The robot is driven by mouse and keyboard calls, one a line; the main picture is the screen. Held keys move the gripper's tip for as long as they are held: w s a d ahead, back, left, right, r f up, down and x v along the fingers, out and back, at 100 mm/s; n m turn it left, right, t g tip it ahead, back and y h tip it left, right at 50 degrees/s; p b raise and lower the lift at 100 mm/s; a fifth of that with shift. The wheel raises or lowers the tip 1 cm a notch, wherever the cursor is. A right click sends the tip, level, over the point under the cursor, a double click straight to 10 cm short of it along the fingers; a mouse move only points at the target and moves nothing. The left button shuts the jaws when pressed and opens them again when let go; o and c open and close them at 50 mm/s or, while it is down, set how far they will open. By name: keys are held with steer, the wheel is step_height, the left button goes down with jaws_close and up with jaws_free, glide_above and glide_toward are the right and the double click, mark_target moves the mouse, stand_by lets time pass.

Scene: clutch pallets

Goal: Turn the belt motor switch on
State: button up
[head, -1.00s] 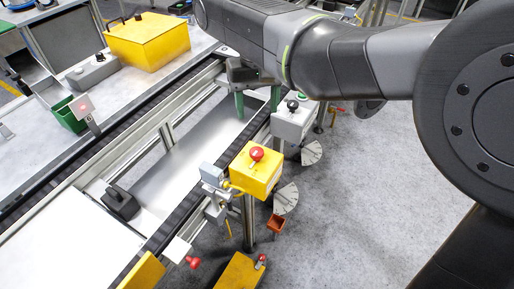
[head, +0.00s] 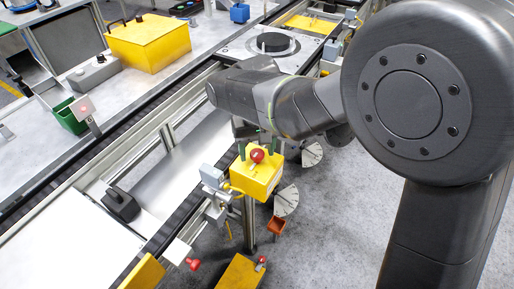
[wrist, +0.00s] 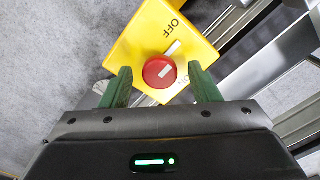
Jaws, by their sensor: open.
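The belt motor switch is a yellow box (head: 257,182) with a round red knob (head: 258,156) on top, beside the conveyor. Another label below right is partly hidden by a finger. My gripper (wrist: 160,68) is open, with one green finger on each side of the knob and visible gaps. In the head view my gripper (head: 258,147) is over the box. I cannot tell the exact height of the fingertips.
The conveyor rail (head: 187,208) and a grey bracket (head: 212,176) stand close left of the box. Grey floor (head: 335,240) is open to the right.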

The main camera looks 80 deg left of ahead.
steer(key=c, duration=1)
steer(key=shift+m, duration=0.3)
steer(key=m+p, duration=0.1)
steer(key=m, duration=0.2)
steer(key=shift+m, duration=0.4)
steer(key=m+p, duration=0.1)
steer(key=m, duration=0.8)
steer(key=shift+m+p, duration=0.35)
steer(key=shift+m, duration=1.95)
